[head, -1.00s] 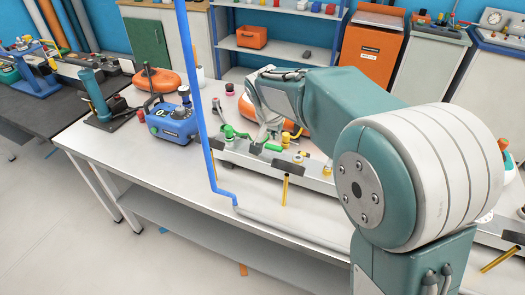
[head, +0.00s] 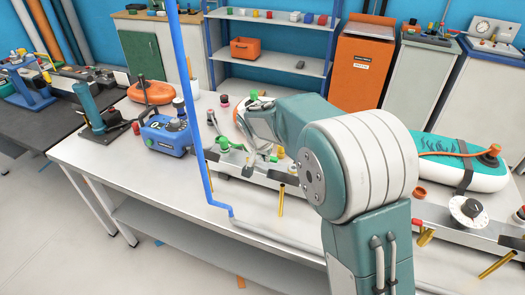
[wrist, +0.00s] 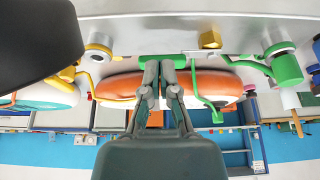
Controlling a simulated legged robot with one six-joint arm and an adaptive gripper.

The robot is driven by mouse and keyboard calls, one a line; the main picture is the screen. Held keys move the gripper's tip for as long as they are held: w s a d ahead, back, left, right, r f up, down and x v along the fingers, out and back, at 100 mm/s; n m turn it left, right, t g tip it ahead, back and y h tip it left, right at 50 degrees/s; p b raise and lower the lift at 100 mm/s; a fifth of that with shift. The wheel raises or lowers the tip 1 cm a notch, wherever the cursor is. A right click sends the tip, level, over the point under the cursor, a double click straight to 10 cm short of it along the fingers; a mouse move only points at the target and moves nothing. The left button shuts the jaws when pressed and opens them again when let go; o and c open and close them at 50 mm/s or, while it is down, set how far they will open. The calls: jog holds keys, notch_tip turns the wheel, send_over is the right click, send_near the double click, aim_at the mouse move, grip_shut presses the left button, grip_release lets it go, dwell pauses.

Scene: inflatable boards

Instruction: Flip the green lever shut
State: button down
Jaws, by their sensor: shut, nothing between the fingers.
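The green valve with its lever (head: 226,143) stands at the left part of the metal rail on the bench. In the wrist view, which is upside down, the green valve body (wrist: 286,68) is at the right and a thin bent green rod (wrist: 205,97) runs from near it. A green bar (wrist: 165,61) lies just beyond my fingertips; I cannot tell whether they touch it. My gripper (wrist: 158,66) is shut and empty. In the head view my gripper is small and partly hidden by my arm, to the right of the valve.
A blue box device (head: 166,135) stands to the left on the bench. A blue upright pole (head: 188,100) crosses the head view before the bench. A yellow fitting (wrist: 70,75) is at the left of the wrist view. An orange inflatable piece (wrist: 120,86) lies behind the rail.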

jog(key=shift+x, duration=1.75)
